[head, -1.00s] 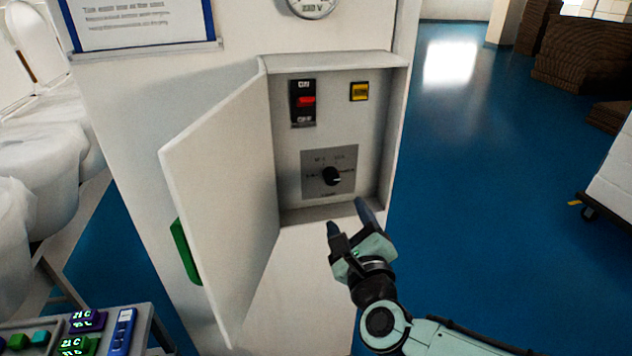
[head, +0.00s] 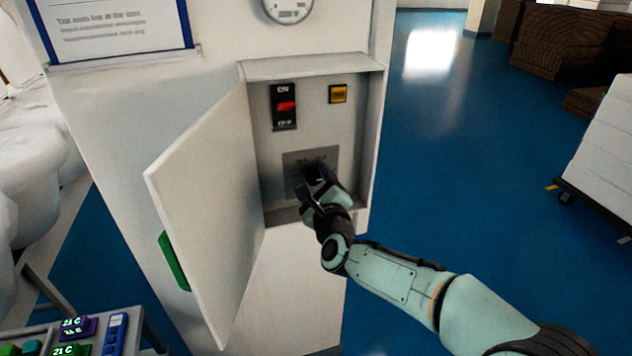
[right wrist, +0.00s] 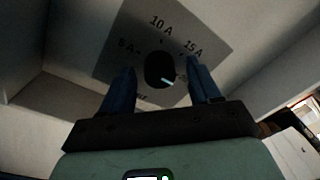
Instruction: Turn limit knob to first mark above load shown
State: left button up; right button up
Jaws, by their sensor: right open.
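The limit knob (right wrist: 159,70) is black and round, on a grey dial plate (right wrist: 190,30) marked 10 A and 15 A, with a blurred mark at left. Its white pointer line points to the lower right in the right wrist view. My right gripper (right wrist: 162,84) is open, with one blue finger on each side of the knob and visible gaps between. In the head view my right gripper (head: 314,180) covers the knob and part of the plate (head: 293,158). A round gauge (head: 288,8) is cut off at the top; its reading is too small to read. My left gripper is not seen.
The open box (head: 366,130) has a door (head: 205,205) swung out to the left. Above the plate are a red ON/OFF switch (head: 286,106) and a yellow button (head: 338,94). The box walls and floor lie close around the gripper.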

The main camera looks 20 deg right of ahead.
jog(key=shift+c, duration=0.3)
jog(key=c, duration=1)
